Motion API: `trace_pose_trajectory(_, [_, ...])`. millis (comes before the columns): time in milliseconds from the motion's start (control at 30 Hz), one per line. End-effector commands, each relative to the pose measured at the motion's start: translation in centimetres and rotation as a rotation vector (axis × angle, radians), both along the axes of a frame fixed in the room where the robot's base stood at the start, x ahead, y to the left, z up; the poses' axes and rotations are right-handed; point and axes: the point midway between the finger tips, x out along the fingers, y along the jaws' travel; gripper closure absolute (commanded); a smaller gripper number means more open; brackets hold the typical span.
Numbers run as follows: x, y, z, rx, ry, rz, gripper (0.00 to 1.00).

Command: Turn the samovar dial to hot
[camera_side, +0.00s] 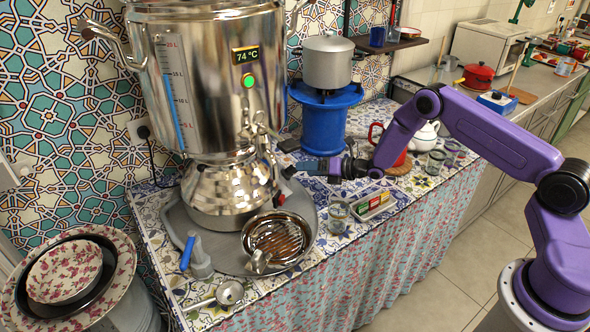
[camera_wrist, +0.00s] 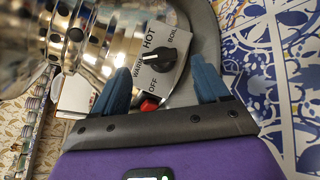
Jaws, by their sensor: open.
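The samovar (camera_side: 215,100) is a large shiny metal urn on the left of the table. Its dial (camera_wrist: 156,68) shows in the wrist view as a black knob with a white mark on a grey plate. The labels WARM, HOT, BOIL and OFF surround it. The white mark lies on the knob's left part, nearest WARM; its exact setting is hard to read. My gripper (camera_wrist: 161,64) is open, with its blue fingers on either side of the knob in this view. I cannot tell whether they touch it. In the side view my gripper (camera_side: 305,168) is right of the samovar's lower body.
A red switch (camera_wrist: 149,105) sits beside the dial. The samovar has a 74 °C display (camera_side: 246,55) and a lit green light (camera_side: 248,81). A metal drip bowl (camera_side: 276,238), small packet tray (camera_side: 372,206), glass (camera_side: 339,210) and blue stove (camera_side: 325,122) stand nearby.

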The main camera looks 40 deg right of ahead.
Motion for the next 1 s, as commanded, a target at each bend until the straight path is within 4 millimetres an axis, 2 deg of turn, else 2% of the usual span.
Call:
trace_pose_trajectory(200, [2.5,1.6,-0.9,0.000,-0.001,0.001,0.26])
trace_pose_trajectory(400, [3.9,2.5,-1.3,0.001,0.000,0.001,0.26])
trace_pose_trajectory(833, [4.3,2.8,-1.5,-0.001,0.000,-0.001,0.26])
trace_pose_trajectory(867, [4.3,2.8,-1.5,-0.001,0.000,-0.001,0.32])
trace_pose_trajectory(1000, [4.3,2.8,-1.5,-0.001,0.000,-0.001,0.77])
